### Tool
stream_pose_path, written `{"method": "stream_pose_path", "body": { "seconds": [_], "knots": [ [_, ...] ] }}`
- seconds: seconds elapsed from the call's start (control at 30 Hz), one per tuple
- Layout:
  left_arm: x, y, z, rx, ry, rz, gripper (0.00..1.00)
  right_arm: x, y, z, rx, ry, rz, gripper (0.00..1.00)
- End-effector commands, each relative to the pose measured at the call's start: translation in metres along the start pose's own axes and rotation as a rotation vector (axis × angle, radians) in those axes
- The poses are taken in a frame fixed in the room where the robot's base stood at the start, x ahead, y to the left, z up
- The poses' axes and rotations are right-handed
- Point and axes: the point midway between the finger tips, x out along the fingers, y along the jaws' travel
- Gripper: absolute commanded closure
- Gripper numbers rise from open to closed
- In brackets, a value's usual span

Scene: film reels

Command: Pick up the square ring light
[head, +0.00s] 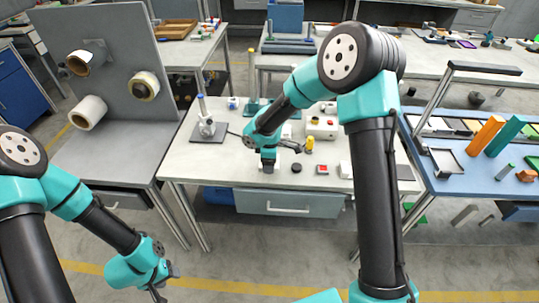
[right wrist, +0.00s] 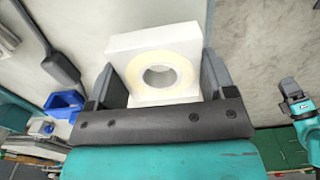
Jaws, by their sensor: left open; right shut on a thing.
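The square ring light (right wrist: 124,45) is a white square block with a round hole and a pale yellowish ring around it. In the right wrist view it sits between the two grey fingers of my right gripper (right wrist: 159,80), which is shut on it. In the head view my right gripper (head: 268,165) is over the front of the middle table; the light is mostly hidden there, and I cannot tell whether it touches the table. My left gripper (head: 160,284) is open and empty, low over the floor at the lower left.
On the middle table (head: 215,165) are a black puck (head: 296,168), a small red-topped box (head: 322,169), a yellow item (head: 310,145), a button box (head: 322,127) and a stand (head: 207,127). A grey panel with rolls (head: 88,112) stands left. A blue table (head: 455,185) stands right.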

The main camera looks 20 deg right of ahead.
Motion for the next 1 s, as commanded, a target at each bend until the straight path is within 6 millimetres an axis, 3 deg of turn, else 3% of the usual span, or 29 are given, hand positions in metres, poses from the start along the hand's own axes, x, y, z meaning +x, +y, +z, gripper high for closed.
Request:
{"method": "stream_pose_path", "body": {
  "seconds": [0.3, 0.5, 1.0],
  "knots": [
    [0.0, 0.0, 0.0, 0.0, 0.0, 0.0, 0.47, -0.007, -0.075, 0.005, -0.004, 0.0, 0.0, 0.52],
    [0.0, 0.0, 0.0, 0.0, 0.0, 0.0, 0.47, -0.01, -0.104, 0.006, -0.002, 0.001, 0.0, 0.52],
    [0.0, 0.0, 0.0, 0.0, 0.0, 0.0, 0.47, -0.011, -0.114, 0.007, 0.0, 0.001, 0.0, 0.52]
  ]
}}
